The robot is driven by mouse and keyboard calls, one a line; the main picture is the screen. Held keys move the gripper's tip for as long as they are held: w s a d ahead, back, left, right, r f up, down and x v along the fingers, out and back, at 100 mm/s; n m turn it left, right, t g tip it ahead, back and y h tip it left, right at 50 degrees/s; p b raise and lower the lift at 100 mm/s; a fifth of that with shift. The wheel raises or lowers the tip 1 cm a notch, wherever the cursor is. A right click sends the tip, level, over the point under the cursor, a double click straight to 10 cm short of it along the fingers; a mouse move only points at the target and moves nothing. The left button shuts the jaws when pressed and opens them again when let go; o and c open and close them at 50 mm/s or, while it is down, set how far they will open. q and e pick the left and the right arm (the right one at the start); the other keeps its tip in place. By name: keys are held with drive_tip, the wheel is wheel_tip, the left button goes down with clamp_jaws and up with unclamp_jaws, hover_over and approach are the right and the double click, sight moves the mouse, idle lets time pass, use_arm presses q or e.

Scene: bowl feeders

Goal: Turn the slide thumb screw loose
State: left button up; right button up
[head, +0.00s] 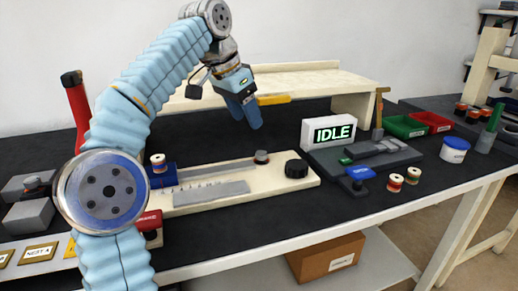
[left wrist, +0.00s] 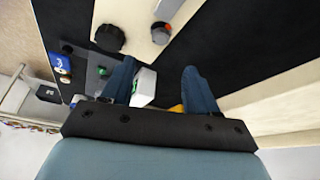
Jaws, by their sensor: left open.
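A cream baseplate (head: 240,190) on the dark bench carries a grey slide rail (head: 215,170). A small dark grey knob (head: 261,156) stands at the rail's right end, and a larger black knob (head: 296,168) sits at the plate's right end. I cannot tell which is the slide thumb screw. In the left wrist view the black knob (left wrist: 109,38) and the small knob (left wrist: 160,32) are beyond my fingertips. My left gripper (head: 252,122) is open and empty, raised above and behind the small knob, touching nothing. In the left wrist view its blue fingers (left wrist: 158,72) stand apart. My right gripper is not in view.
A white display box (head: 333,132) reading IDLE stands right of the plate. Behind the gripper is a cream shelf (head: 350,90). A grey fixture (head: 375,155), spools (head: 395,182), a blue-lidded tub (head: 455,148) and green and red bins (head: 405,126) fill the right side.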

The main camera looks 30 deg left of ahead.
sight(262, 153)
use_arm(q)
drive_tip(key=b+x, duration=0.2)
drive_tip(key=x, duration=0.9)
drive_tip(key=shift+b, duration=0.35)
drive_tip(key=shift+c, duration=0.2)
drive_tip(key=shift+r, duration=0.1)
drive_tip(key=c, duration=1)
